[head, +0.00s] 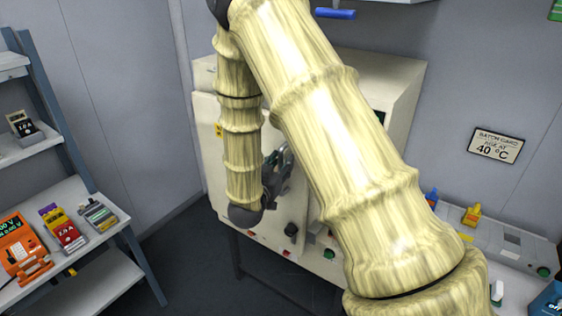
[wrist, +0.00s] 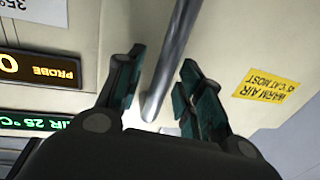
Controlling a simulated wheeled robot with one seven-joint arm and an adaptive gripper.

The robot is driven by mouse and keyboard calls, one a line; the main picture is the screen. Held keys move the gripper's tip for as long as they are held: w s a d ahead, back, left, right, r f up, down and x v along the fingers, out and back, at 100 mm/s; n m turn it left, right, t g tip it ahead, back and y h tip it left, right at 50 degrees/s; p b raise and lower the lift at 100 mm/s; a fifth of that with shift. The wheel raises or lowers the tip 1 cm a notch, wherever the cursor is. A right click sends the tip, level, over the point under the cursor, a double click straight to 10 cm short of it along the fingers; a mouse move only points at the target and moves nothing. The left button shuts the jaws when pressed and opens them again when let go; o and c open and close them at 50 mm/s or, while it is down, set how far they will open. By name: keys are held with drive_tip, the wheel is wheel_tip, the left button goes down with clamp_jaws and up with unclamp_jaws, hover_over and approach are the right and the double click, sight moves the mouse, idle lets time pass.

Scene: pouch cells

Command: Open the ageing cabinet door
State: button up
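The ageing cabinet (head: 400,85) is a cream box on a dark stand in the head view, largely hidden behind my arm. Its door front (wrist: 230,40) fills much of the wrist view and looks closed, though its edges are mostly hidden. A grey bar handle (wrist: 172,55) runs down the door in the wrist view. My gripper (wrist: 157,88) is open, with one finger on each side of the handle's end. Gaps show between the fingers and the bar. In the head view my gripper (head: 282,160) is small, close to the cabinet front and partly behind my arm.
A yellow "warm air" label (wrist: 268,84) and a "probe" display (wrist: 40,68) are on the cabinet. A shelf rack (head: 110,215) with several devices stands at the left. A bench (head: 500,240) with small items is at the right. A 40 °C sign (head: 496,145) hangs on the wall.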

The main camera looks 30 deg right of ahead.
clamp_jaws()
drive_tip(key=shift+a, duration=0.1)
